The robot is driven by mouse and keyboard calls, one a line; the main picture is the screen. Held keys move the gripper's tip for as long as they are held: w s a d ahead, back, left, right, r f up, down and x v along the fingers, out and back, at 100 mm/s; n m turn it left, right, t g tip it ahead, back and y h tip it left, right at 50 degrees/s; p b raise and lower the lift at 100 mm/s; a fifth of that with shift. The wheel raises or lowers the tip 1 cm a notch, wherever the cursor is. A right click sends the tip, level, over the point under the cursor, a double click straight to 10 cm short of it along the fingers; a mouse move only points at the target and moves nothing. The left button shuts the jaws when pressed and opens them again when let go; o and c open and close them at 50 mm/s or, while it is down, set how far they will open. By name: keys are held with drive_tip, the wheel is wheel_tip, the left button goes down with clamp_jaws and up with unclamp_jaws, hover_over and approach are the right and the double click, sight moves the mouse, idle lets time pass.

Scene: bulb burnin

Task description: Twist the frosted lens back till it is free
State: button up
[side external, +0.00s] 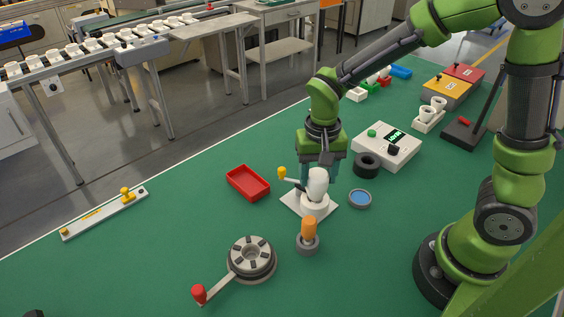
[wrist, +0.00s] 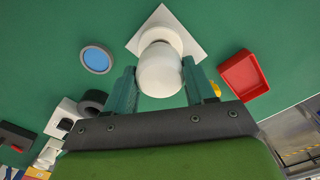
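The frosted lens (side external: 318,183) is a white dome standing upright on a round white holder (side external: 314,209) with a square white base plate (side external: 292,203). In the wrist view the lens (wrist: 160,72) fills the space between the two teal fingers of my gripper (wrist: 160,80). My gripper (side external: 319,178) points down at the lens, with one finger on each side. No clear gap shows between fingers and lens, but I cannot tell whether they press on it. A yellow-knobbed lever (side external: 283,173) sticks up left of the holder.
A red tray (side external: 248,182) lies left of the holder, and a blue-topped disc (side external: 360,198) lies right. An orange-topped piece in a grey cup (side external: 308,237) stands in front, near a round fixture with a red-knobbed crank (side external: 251,259). A black ring (side external: 367,165) and a display box (side external: 387,146) are behind.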

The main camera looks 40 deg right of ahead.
drive_tip(key=c, duration=0.4)
drive_tip(key=shift+o, duration=0.2)
drive_tip(key=n, duration=0.4)
drive_tip(key=shift+n, duration=0.7)
drive_tip(key=n, duration=0.3)
drive_tip(key=o, duration=1.1)
drive_tip(key=shift+r, duration=0.1)
